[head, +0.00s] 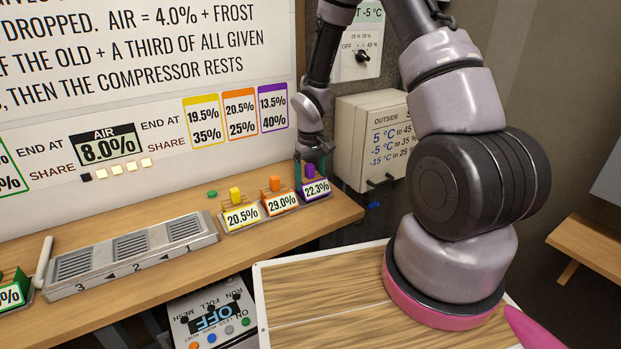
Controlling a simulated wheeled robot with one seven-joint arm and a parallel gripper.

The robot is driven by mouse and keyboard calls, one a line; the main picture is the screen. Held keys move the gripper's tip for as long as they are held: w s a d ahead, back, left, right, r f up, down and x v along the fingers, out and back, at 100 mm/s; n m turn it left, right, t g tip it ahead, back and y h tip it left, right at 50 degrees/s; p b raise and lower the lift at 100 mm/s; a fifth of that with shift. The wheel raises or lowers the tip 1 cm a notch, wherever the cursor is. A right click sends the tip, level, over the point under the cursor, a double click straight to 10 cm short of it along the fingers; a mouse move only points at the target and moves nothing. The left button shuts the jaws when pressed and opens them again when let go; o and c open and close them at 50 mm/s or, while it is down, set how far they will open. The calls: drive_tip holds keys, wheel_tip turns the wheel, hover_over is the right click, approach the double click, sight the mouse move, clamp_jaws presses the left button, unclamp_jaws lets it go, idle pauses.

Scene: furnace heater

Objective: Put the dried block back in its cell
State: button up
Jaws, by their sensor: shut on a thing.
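My gripper (311,165) is at the right end of the bench, its fingers pointing down. It is shut on the purple block (311,172), which is partly hidden between the fingers. The block is at the purple-edged cell marked 22.3% (317,189); I cannot tell whether it rests on the cell's floor. To the left, an orange block (275,183) stands in the cell marked 29.0% (282,203). A yellow block (235,195) stands in the cell marked 20.5% (242,216).
A grey slotted tray (135,255) numbered 3, 2, 1 lies left on the wooden bench (345,215). A green cell (12,292) is at the left edge. A beige OUTSIDE box (372,135) stands behind, right of my gripper.

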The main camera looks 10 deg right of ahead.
drive_tip(key=shift+f, duration=0.3)
drive_tip(key=o, duration=1.5)
drive_tip(key=shift+r, duration=0.1)
wheel_tip(320, 180, up, 11)
drive_tip(key=shift+f, duration=0.2)
